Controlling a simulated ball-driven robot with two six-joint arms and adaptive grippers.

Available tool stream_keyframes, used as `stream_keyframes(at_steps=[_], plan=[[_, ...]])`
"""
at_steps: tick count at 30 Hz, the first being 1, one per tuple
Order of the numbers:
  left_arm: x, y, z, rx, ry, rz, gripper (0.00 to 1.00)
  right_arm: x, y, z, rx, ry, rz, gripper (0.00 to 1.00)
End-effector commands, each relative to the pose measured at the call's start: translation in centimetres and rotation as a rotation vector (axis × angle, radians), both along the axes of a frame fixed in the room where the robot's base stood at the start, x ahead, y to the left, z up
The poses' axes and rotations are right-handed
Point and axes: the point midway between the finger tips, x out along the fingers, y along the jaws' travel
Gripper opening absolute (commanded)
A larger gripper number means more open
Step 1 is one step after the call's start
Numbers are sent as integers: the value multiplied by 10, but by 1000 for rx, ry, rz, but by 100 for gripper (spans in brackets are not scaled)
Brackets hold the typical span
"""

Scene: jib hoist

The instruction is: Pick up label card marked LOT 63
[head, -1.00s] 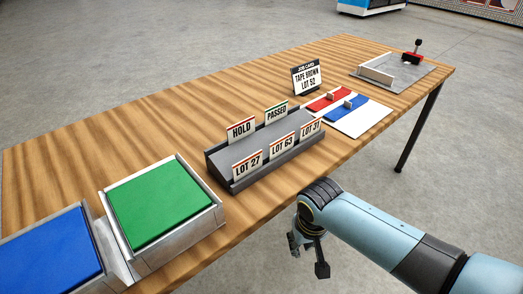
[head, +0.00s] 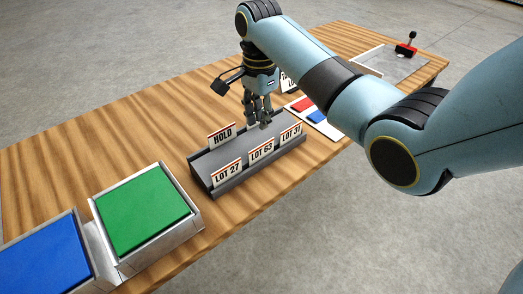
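The LOT 63 label card (head: 261,151) stands upright in the front row of a dark grey card rack (head: 232,181), between the LOT 27 card (head: 227,174) and the LOT 31 card (head: 291,134). My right gripper (head: 258,122) points down over the back part of the rack, behind and above the LOT 63 card. It looks apart from that card. Its fingers appear spread, with nothing clearly between them. The PASSED card in the back row is hidden behind the gripper. My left gripper is not in view.
The HOLD card (head: 222,135) stands in the rack's back row. A green pad (head: 142,208) and a blue pad (head: 42,255) sit in metal trays at the left. The table's back left is clear.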

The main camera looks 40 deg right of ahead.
Motion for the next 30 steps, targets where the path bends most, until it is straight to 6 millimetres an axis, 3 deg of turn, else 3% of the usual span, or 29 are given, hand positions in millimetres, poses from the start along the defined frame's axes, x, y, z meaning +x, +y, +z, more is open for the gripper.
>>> stream_keyframes(at_steps=[4, 11, 19, 29, 30], plan=[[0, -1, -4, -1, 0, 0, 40, -2, 0, -29, 1, 6, -3, 15], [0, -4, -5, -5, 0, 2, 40, -2, 0, -50, 0, 3, -1, 15], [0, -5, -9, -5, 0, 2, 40, -5, -2, -90, 0, 3, 1, 15], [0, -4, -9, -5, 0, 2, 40, -5, -2, -98, -1, 0, 1, 15], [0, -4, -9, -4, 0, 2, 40, -5, -2, -98, -1, 0, 1, 10]])
